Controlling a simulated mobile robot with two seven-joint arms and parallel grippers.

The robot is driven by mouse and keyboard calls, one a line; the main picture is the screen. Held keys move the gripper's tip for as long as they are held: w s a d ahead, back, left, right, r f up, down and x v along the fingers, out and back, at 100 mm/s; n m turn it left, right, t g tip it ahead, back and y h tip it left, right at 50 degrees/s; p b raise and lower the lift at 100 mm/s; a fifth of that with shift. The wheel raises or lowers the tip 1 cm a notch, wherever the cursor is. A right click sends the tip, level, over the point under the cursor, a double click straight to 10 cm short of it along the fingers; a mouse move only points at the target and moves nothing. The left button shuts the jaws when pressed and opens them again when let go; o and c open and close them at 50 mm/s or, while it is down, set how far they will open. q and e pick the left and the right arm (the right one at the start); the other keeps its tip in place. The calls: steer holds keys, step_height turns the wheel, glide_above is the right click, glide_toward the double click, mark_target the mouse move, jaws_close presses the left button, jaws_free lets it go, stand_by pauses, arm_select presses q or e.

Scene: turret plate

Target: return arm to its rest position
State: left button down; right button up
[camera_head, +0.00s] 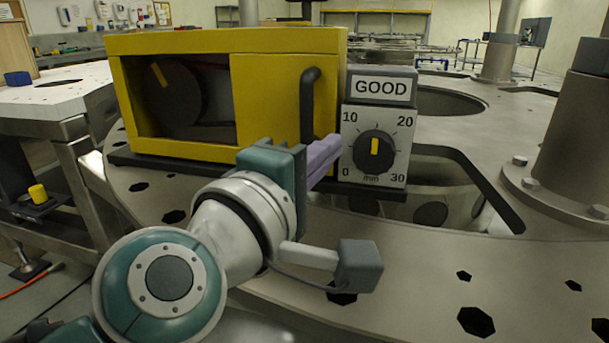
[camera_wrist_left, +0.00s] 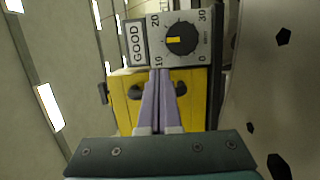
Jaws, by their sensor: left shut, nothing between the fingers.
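My left gripper (camera_head: 322,157) is shut with nothing between its purple fingers. In the head view its fingertips are in front of the yellow box, between the dark door handle (camera_head: 308,104) and the dial panel (camera_head: 375,147). In the left wrist view the closed fingers (camera_wrist_left: 160,98) point towards the yellow box (camera_wrist_left: 198,105) and the dial panel. I cannot tell whether the fingertips touch anything. The yellow box (camera_head: 283,97) has a window on its left, and its door appears shut. The black dial (camera_head: 374,151) has its yellow mark pointing up. My right gripper is not in view.
The box stands on a large grey metal plate (camera_head: 440,265) with several dark holes and a large cut-out on the right. A sign reading GOOD (camera_head: 381,87) sits above the dial. A thick metal post (camera_head: 572,140) stands at the right.

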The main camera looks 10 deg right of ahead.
arm_select(q)
steer(key=s+d+r+m+g+p, duration=0.25)
steer(key=s+p, duration=0.25)
steer(key=s, duration=0.5)
steer(key=s+a+r+m+g+y+p, duration=0.25)
steer(key=s+a+p, duration=0.3)
steer(key=a, duration=0.35)
steer(key=s+a+r+m+g+y+p, duration=0.1)
steer(key=s+a+m+g+y+p, duration=0.35)
steer(key=a, duration=0.45)
steer(key=s+a+r+m+g+y+p, duration=0.1)
steer(key=s+a+m+y+p, duration=0.2)
steer(key=s+a+p, duration=0.55)
step_height(320, 180, up, 37)
steer(key=w+a+p, duration=0.1)
steer(key=p, duration=3.2)
steer(key=shift+w+f+p, duration=0.15)
steer(key=shift+w+p, duration=0.15)
steer(key=shift+p, duration=0.05)
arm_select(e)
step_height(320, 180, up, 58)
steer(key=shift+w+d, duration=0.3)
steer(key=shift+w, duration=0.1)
arm_select(q)
steer(key=shift+g, duration=0.25)
